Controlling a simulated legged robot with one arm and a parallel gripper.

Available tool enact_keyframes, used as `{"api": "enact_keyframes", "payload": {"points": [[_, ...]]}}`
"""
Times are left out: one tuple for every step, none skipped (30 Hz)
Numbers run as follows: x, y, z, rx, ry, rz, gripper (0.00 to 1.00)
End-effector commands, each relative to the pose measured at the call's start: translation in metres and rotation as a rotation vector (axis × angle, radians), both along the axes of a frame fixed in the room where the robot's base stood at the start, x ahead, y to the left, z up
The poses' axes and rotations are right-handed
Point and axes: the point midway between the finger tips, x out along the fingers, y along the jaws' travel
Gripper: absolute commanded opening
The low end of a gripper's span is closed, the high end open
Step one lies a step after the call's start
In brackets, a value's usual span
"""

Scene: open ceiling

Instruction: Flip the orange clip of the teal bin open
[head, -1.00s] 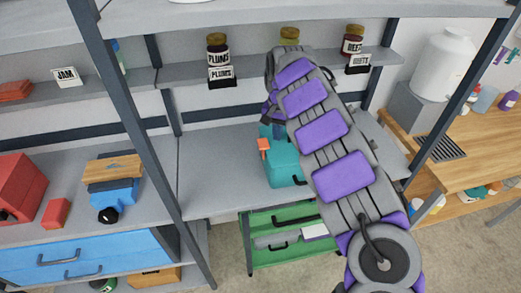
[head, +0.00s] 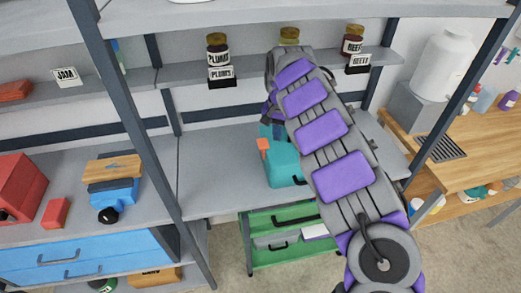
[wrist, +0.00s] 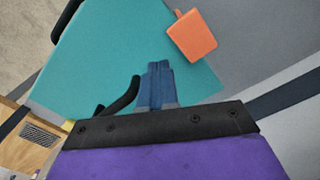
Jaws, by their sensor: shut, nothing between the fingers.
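The teal bin (head: 281,166) stands on the grey shelf, partly hidden by my arm in the head view. In the wrist view the bin's teal surface (wrist: 110,60) fills the upper middle. The orange clip (head: 263,145) is at the bin's left side in the head view. In the wrist view the clip (wrist: 191,36) lies at the bin's edge, up and to the right of my fingertips. My gripper (wrist: 157,67) is shut and empty, in front of the teal surface and apart from the clip. Whether the fingertips touch the bin cannot be told.
A black handle (wrist: 120,100) is left of my fingers in the wrist view. A green drawer unit (head: 288,232) stands below the shelf. Labelled jars (head: 217,48) stand on the upper shelf. The grey shelf (head: 215,170) is clear left of the bin.

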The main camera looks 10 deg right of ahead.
Motion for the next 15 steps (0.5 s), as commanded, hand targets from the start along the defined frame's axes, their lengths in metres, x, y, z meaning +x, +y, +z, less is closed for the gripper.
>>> {"api": "enact_keyframes", "payload": {"points": [[0.0,0.0001,-0.0009,0.0,0.0,0.0,0.0],[0.0,0.0001,-0.0014,0.0,0.0,0.0,0.0],[0.0,0.0002,-0.0022,0.0,0.0,0.0,0.0],[0.0,0.0002,-0.0028,0.001,0.001,0.0,0.0],[0.0,0.0002,-0.0033,0.001,0.001,0.0,0.0],[0.0001,0.0003,-0.004,0.0,0.0,0.001,0.0],[0.0,0.0004,-0.0045,0.0,0.0,0.001,0.0],[0.0,0.0004,-0.0051,0.0,0.0,0.001,0.0],[0.0,0.0004,-0.0057,0.0,0.0,0.001,0.0],[0.0,0.0004,-0.0063,0.001,0.001,0.001,0.0],[0.0001,0.0005,-0.0068,0.0,0.0,0.001,0.0],[0.0,0.0006,-0.0075,0.001,0.001,0.001,0.0],[0.0,0.0006,-0.008,0.001,0.001,0.001,0.0],[0.0001,0.0006,-0.0085,0.001,0.001,0.001,0.0],[0.0,0.0007,-0.0092,0.001,0.001,0.001,0.0]]}}
